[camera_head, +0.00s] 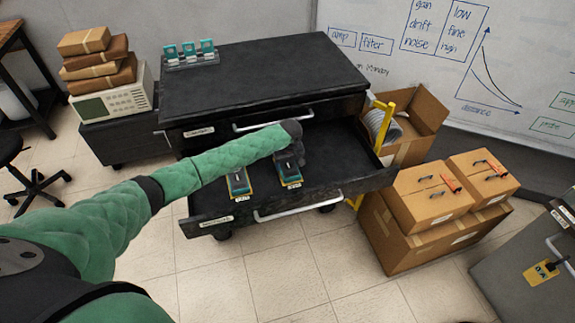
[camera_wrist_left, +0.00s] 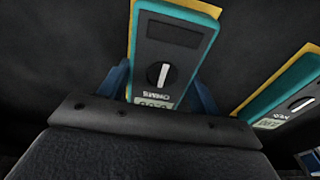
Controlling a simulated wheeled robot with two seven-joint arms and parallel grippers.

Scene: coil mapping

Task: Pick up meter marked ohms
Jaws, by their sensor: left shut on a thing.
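A teal and yellow meter (camera_head: 290,181) is at the right of the two meters in the open drawer (camera_head: 330,185). In the left wrist view the same meter (camera_wrist_left: 172,40) shows its dial and a label that appears to read OHMS, upside down. My left gripper (camera_head: 289,163) is shut on this meter, with a finger on each side of it. Whether the meter touches the drawer floor I cannot tell. A second meter (camera_head: 238,184) lies to its left in the drawer; in the left wrist view it (camera_wrist_left: 285,92) is on the right. My right gripper is not in view.
Several teal devices (camera_head: 190,50) stand on the black cabinet top (camera_head: 262,75). Cardboard boxes (camera_head: 435,195) are right of the drawer, with a cable spool (camera_head: 383,125) behind.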

